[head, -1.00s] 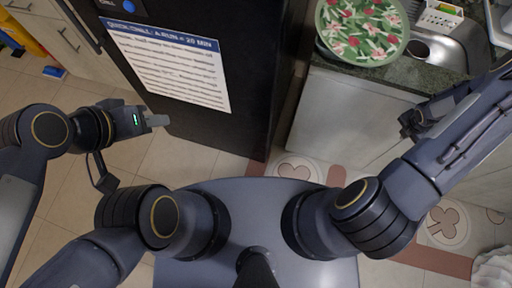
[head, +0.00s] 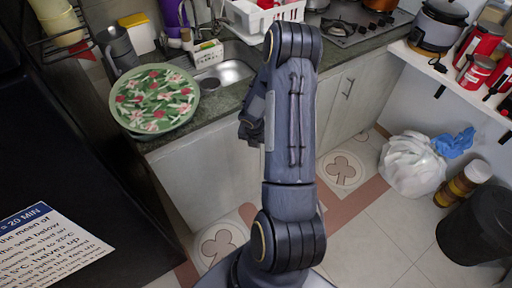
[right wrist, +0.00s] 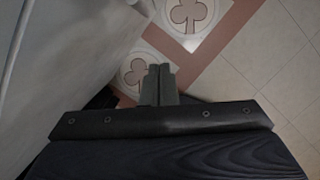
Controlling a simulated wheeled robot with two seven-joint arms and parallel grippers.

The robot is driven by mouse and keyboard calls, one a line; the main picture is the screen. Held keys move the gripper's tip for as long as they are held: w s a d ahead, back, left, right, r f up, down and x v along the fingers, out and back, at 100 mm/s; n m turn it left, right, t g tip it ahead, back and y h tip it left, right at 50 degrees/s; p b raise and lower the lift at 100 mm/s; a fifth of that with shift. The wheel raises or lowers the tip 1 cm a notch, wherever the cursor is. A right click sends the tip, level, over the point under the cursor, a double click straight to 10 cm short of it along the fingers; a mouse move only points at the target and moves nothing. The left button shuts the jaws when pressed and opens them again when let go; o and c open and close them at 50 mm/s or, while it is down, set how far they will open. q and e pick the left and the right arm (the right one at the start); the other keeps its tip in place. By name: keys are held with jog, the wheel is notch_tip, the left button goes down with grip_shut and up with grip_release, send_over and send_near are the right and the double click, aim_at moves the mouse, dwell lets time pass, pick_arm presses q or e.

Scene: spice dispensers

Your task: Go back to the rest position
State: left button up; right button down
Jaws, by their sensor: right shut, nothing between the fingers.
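My right arm rises through the middle of the head view, bent at the top, with its forearm coming down behind the upper link. My right gripper (right wrist: 159,70) shows in the right wrist view with its two fingers together and nothing between them. It points down over the tiled floor, close to the white cabinet front (right wrist: 55,75). In the head view the right gripper is mostly hidden behind my arm. My left gripper is in neither view.
The counter (head: 228,98) holds a green floral bowl (head: 154,98), a sink (head: 222,74) and a dish rack. A dark fridge (head: 70,150) stands at left. A white bag (head: 412,165), brown bottles (head: 462,184) and a black bin (head: 480,225) stand on the floor at right.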

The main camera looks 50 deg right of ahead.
jog(key=s+a+r+m+t, duration=0.1)
jog(key=a+r+m, duration=0.3)
jog(key=r, duration=0.3)
jog(key=s+a+r+m+y, duration=0.1)
jog(key=a+r+m, duration=0.3)
jog(key=r, duration=0.3)
jog(key=a+r+m+t, duration=0.1)
jog(key=a+r+m, duration=0.3)
jog(key=r, duration=0.3)
jog(key=s+a+r+m+t+y, duration=0.1)
jog(key=s+a+r+m+y, duration=0.1)
jog(key=s+a+r+m, duration=0.2)
jog(key=s+a+r+m+t+y, duration=0.1)
jog(key=s+a+r+m+y, duration=0.2)
jog(key=s+a+m, duration=0.4)
jog(key=a+m, duration=0.1)
jog(key=a, duration=0.5)
jog(key=shift+s+a+r+m, duration=0.25)
jog(key=shift+s+r+m, duration=0.05)
jog(key=shift+s+r, duration=0.1)
